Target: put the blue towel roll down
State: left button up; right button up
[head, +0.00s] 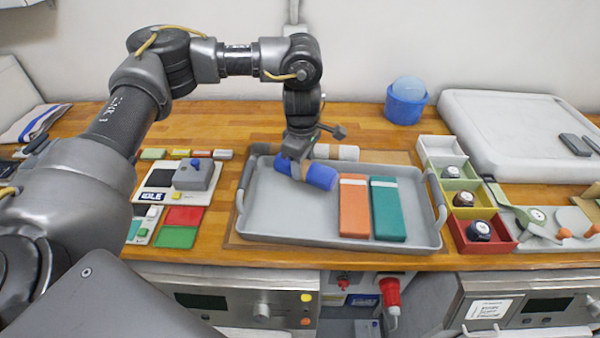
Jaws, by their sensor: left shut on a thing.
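The blue towel roll (320,176) is at the grey tray's (278,228) back left part, lying on its side and slightly tilted in the picture. My left gripper (293,165) comes down from above and is shut on the roll near its left end. The fingers hide part of that end. I cannot tell whether the roll touches the tray floor. A whitish roll (337,152) lies just behind it along the tray's back edge. An orange folded piece (354,207) and a teal folded piece (387,209) lie in the tray to the right. My right gripper is not in view.
Right of the tray stand small bins, with a red one (468,242) at the front holding a dark round item. A blue container (405,103) stands behind. A device with a grey block (197,175) stands left. The tray's front left floor is clear.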

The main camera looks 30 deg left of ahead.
pick_arm(q)
jog(key=a+f, duration=0.1)
jog(key=w+f, duration=0.1)
jog(key=a+f, duration=0.1)
jog(key=f, duration=0.1)
jog(key=shift+w+a, duration=0.35)
jog(key=shift+w+a+f, duration=0.2)
jog(key=shift+f, duration=0.2)
jog(key=shift+w+a+f, duration=0.2)
jog(key=shift+f, duration=0.15)
jog(key=shift+f+p, duration=0.4)
jog(key=shift+p, duration=0.05)
jog(key=shift+f+p, duration=0.3)
jog(key=shift+f, duration=0.65)
jog(key=shift+w+f, duration=0.1)
jog(key=shift+f, duration=0.15)
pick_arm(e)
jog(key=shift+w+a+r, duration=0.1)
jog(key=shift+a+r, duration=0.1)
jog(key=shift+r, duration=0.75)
